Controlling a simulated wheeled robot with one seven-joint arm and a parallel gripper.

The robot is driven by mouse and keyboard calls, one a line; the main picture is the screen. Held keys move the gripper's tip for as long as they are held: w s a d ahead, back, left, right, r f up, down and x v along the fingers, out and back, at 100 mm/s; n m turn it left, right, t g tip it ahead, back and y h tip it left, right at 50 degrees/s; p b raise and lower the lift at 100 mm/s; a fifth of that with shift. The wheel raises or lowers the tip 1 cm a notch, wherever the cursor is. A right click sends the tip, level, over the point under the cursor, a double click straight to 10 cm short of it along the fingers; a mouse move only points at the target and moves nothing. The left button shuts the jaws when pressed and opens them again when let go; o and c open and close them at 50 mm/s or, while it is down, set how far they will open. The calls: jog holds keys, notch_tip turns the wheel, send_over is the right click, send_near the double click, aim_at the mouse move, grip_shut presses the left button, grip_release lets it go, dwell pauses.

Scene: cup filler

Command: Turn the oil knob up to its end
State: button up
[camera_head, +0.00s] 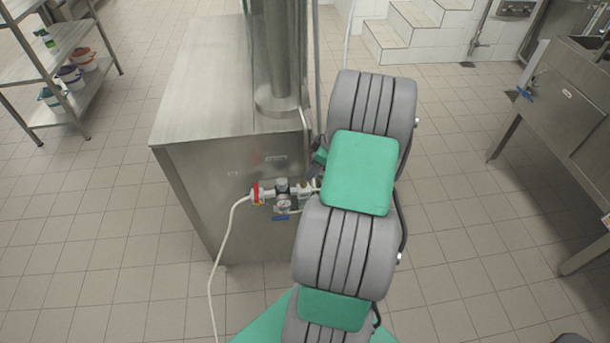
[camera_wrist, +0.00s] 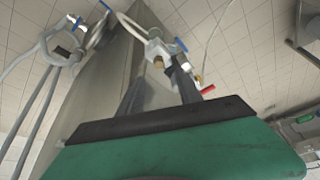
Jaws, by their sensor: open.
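An air-service unit (camera_head: 283,196) sits on the front of a steel cabinet, with a round gauge, a grey cap, a red ring and a blue lever. I cannot tell which part is the oil knob; my arm hides the unit's right end. My gripper (camera_wrist: 155,72) shows in the wrist view as two dark fingers, apart, with nothing seen held between them. A white fitting (camera_wrist: 157,50) with a blue handle (camera_wrist: 181,45) lies just beyond the fingertips; contact cannot be told. A red handle (camera_wrist: 207,89) and brass part are right of the right finger.
The steel cabinet (camera_head: 205,85) carries a vertical pipe (camera_head: 277,60). A white hose (camera_head: 219,255) hangs from the unit to the floor. A shelf rack (camera_head: 52,60) stands left, a steel sink bench (camera_head: 572,120) right. The tiled floor between is clear.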

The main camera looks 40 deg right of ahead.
aim_at(303, 182)
jog(key=p+x, duration=0.1)
jog(key=x, duration=0.6)
jog(key=shift+w+f, duration=0.1)
jog(key=shift+f, duration=0.3)
grip_shut()
